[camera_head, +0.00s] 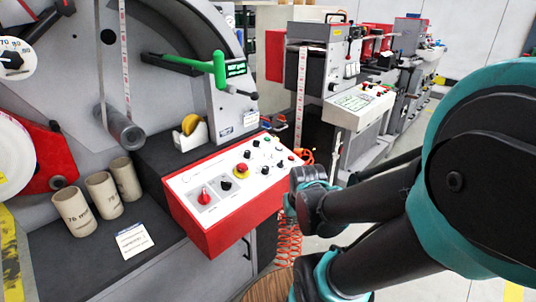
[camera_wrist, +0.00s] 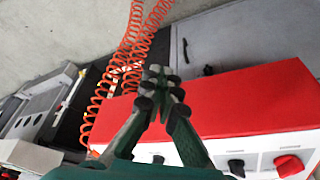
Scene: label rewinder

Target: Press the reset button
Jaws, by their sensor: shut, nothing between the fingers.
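The control panel (camera_head: 215,212) is a red box with a sloped white face, at the middle of the head view. Labels are too small to read, so I cannot tell which is the reset button. In the wrist view my gripper (camera_wrist: 163,82) is shut and empty, in front of the panel's red side (camera_wrist: 250,100). A red knob (camera_wrist: 288,165) and black knob (camera_wrist: 236,165) show at the bottom edge.
Orange coiled hoses (camera_wrist: 100,105) hang close to my gripper in the wrist view. A green-handled lever (camera_head: 219,70) and tape dispenser (camera_head: 190,135) are behind the panel. Cardboard cores (camera_head: 74,212) stand on the left shelf. Another machine (camera_head: 335,75) stands behind.

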